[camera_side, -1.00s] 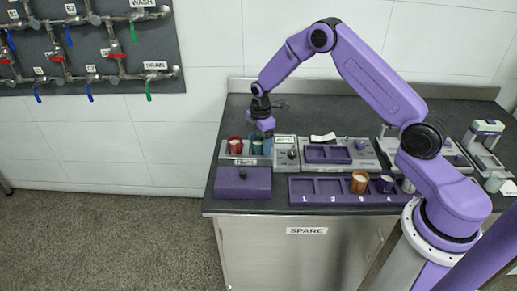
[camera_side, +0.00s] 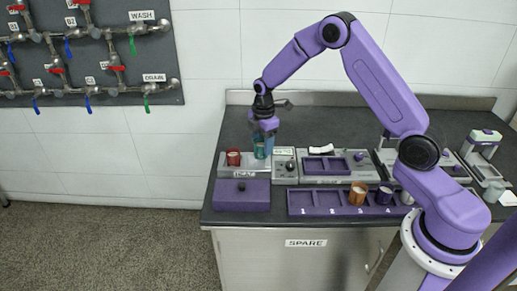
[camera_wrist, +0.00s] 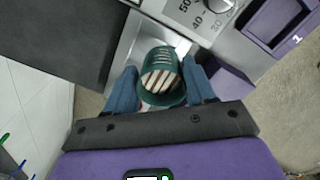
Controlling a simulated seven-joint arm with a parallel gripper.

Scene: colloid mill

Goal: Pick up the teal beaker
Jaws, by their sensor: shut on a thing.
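The teal beaker (camera_side: 260,149) is held in my gripper (camera_side: 265,138) over the grey tray at the left of the bench. In the wrist view the teal beaker (camera_wrist: 163,78) sits between the two blue fingers of my gripper (camera_wrist: 163,86), its mouth towards the camera with pale, striped contents inside. The fingers are shut on its sides. In the side view it looks upright and slightly raised; the exact gap beneath it is hard to tell.
A red beaker (camera_side: 233,157) stands on the tray (camera_side: 225,168) just left. A purple box (camera_side: 242,196) lies in front. A numbered purple rack (camera_side: 330,203) holds a brown beaker (camera_side: 357,194) and a dark purple one (camera_side: 385,195). A dial unit (camera_side: 285,168) stands right of the tray.

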